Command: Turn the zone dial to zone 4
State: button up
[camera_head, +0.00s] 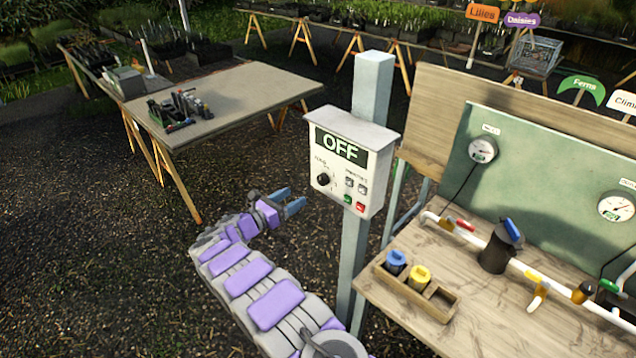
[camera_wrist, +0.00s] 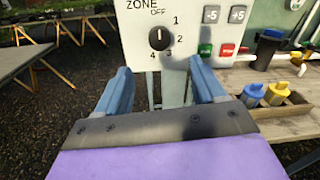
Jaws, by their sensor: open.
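The zone dial (camera_head: 324,179) is a black round knob on the lower left of a white control box (camera_head: 379,165) mounted on a grey post. In the wrist view the dial (camera_wrist: 158,39) has a white pointer mark toward the top, near OFF, with 1, 2, 3 and 4 around it. The box's display (camera_head: 341,147) reads OFF. My gripper (camera_head: 296,203) is open and empty, in front of the box and to the lower left of the dial. In the wrist view its two blue fingers (camera_wrist: 160,85) stand apart, with the dial above and between them.
Beside the dial are grey -5 and +5 buttons (camera_wrist: 224,15) and green and red buttons (camera_wrist: 216,50). A wooden bench (camera_head: 400,300) with a divided caddy, valves and pipes stands to the right. A table (camera_head: 225,100) with small items is at the back left.

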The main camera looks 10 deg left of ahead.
aim_at(320, 181)
jog(key=x, duration=1)
jog(key=shift+w+a+f, duration=0.1)
jog(key=shift+w, duration=0.1)
jog(key=shift+w+d, duration=0.45)
jog(key=shift+d, duration=0.1)
jog(key=shift+a, duration=0.15)
jog(key=shift+c, duration=0.2)
jog(key=shift+c, duration=0.7)
jog(key=c, duration=0.9)
